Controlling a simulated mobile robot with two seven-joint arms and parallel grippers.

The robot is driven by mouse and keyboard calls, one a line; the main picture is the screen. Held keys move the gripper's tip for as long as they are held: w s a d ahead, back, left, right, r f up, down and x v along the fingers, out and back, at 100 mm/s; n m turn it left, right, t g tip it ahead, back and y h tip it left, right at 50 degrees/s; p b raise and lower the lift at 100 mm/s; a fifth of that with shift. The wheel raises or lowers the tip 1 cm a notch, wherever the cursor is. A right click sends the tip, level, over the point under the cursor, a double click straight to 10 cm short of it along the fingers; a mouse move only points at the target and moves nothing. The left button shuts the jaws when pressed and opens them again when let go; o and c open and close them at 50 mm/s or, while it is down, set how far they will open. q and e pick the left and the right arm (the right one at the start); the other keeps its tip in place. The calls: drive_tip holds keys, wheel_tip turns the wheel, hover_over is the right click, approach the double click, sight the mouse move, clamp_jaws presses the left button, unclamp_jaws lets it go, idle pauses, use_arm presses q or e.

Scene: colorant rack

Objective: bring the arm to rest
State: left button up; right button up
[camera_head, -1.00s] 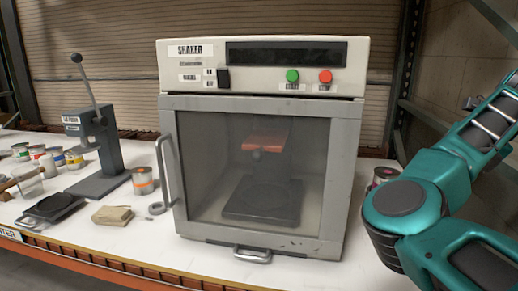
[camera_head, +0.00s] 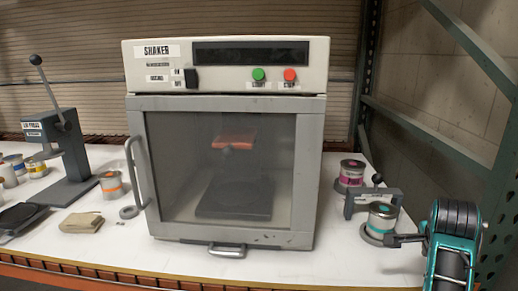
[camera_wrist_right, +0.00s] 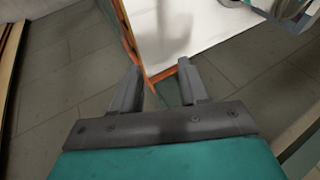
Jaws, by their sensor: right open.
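My right arm (camera_head: 452,245) shows at the lower right edge of the head view, near the front right end of the white table. My right gripper (camera_wrist_right: 158,80) shows in the right wrist view. Its two fingers are apart with nothing between them. Beyond the fingertips are the orange edge of the table (camera_wrist_right: 170,30) and grey floor. My left gripper is in no view.
The shaker (camera_head: 225,150) stands mid-table with its door closed. To its right are a can with a magenta label (camera_head: 351,176) and a can with a teal band (camera_head: 382,221), close to my arm. A press (camera_head: 65,150), an orange-banded can (camera_head: 112,187) and a folded cloth (camera_head: 81,222) are left.

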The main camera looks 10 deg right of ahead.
drive_tip(key=s+a+f+n+y, duration=0.3)
drive_tip(key=s+a+f+n, duration=0.4)
drive_tip(key=s+a+n, duration=0.4)
drive_tip(key=s+a+f+n+y, duration=0.2)
drive_tip(key=s+a+f+n, duration=0.5)
drive_tip(key=s+a+n, duration=0.35)
drive_tip(key=w+a+f+n+t+y, duration=0.2)
drive_tip(key=w+a+f+t, duration=0.1)
drive_tip(key=w+f+t, duration=0.3)
wheel_tip(320, 180, down, 2)
drive_tip(key=w, duration=0.2)
drive_tip(key=shift+w+t, duration=0.3)
drive_tip(key=shift+w, duration=0.05)
idle(0.5)
